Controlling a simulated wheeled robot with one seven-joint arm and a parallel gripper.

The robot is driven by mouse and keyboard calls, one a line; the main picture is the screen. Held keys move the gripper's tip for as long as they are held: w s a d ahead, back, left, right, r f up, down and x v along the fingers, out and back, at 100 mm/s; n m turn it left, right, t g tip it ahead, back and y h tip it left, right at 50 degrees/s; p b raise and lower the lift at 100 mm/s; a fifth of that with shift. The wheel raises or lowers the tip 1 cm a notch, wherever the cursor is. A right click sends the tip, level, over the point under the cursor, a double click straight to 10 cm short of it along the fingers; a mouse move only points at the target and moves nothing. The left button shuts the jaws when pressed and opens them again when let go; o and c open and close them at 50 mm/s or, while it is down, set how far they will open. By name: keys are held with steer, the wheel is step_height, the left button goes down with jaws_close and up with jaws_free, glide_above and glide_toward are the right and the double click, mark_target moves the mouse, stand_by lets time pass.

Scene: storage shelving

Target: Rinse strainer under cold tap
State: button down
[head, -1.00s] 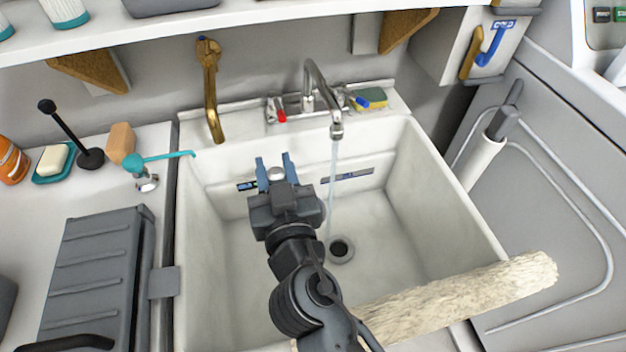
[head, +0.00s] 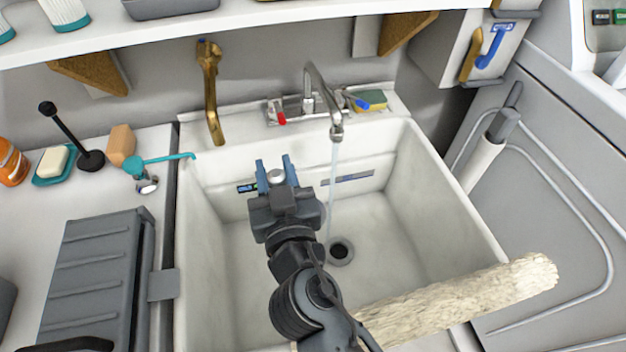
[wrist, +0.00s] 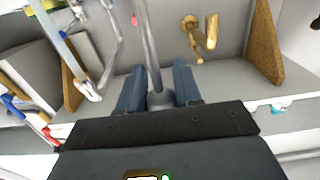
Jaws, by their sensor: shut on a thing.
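My gripper (head: 276,172) is over the left-middle of the sink, pointing toward the back wall. Its blue fingers are shut on a grey metal piece (head: 276,177) with a rounded end, which may be the strainer. In the wrist view, a grey rod (wrist: 148,45) runs from between the fingers toward the top of the picture. I cannot make out a strainer basket. The chrome tap (head: 322,88) is running; its thin water stream (head: 332,185) falls right of my gripper, apart from it, toward the drain (head: 340,250).
The white sink (head: 400,170) has a brass hook (head: 210,95) behind it. A sponge (head: 371,99) sits by the tap handles. A pale rough roll (head: 460,300) crosses the front right. A teal-handled tool (head: 150,160) overhangs the left rim. A shelf (head: 250,18) runs above.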

steer(key=shift+r, duration=0.1)
steer(key=s+a+r, duration=0.1)
steer(key=s+r, duration=0.3)
steer(key=shift+s+a, duration=0.3)
steer(key=shift+s, duration=0.1)
stand_by(0.9)
